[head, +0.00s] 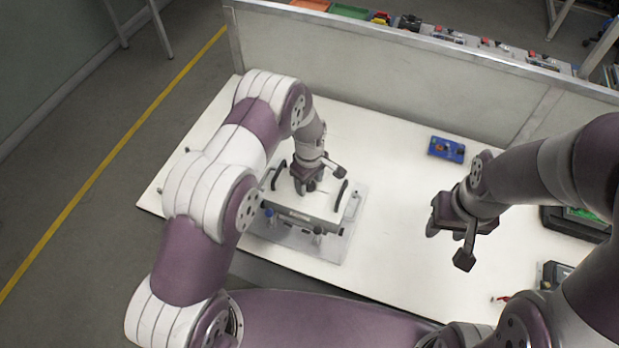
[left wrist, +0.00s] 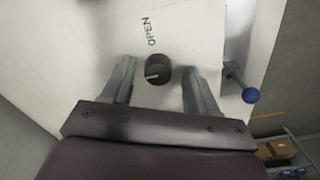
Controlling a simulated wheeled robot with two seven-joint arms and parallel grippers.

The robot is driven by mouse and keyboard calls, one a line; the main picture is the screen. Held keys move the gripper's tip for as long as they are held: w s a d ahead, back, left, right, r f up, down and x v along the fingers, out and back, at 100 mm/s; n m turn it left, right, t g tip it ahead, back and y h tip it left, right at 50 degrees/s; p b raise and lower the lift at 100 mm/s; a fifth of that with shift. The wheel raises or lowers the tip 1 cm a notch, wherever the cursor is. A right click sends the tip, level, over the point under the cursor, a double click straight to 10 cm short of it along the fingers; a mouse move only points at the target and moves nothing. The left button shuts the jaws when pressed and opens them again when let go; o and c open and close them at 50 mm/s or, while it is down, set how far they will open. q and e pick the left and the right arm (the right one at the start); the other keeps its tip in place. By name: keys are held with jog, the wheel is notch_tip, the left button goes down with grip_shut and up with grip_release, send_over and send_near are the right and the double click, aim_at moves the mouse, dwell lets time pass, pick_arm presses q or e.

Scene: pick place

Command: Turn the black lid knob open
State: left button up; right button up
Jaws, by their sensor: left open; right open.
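The black lid knob (left wrist: 158,75) is round with a pale pointer mark and sits on a pale lid (left wrist: 190,25), below the printed word OPEN. The pointer is turned to the left of the picture, not straight at the word. My left gripper (left wrist: 157,95) is open, one finger on each side of the knob, with gaps to both. In the head view my left gripper (head: 308,186) is over the fixture's lid, and it hides the knob. My right gripper (head: 455,228) is open and empty above the right part of the table.
The fixture has two black handles (head: 340,192) and stands on a grey baseplate (head: 338,248). A blue-knobbed pin (left wrist: 250,95) is at its side. A blue box (head: 446,149) lies on the white table (head: 390,215). A low partition (head: 400,75) bounds the back.

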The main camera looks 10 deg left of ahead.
pick_arm(q)
jog(key=shift+w+f, duration=0.1)
jog(key=shift+f, duration=0.05)
jog(key=shift+c, duration=0.9)
jog(key=c, duration=0.9)
jog(key=shift+o, duration=0.2)
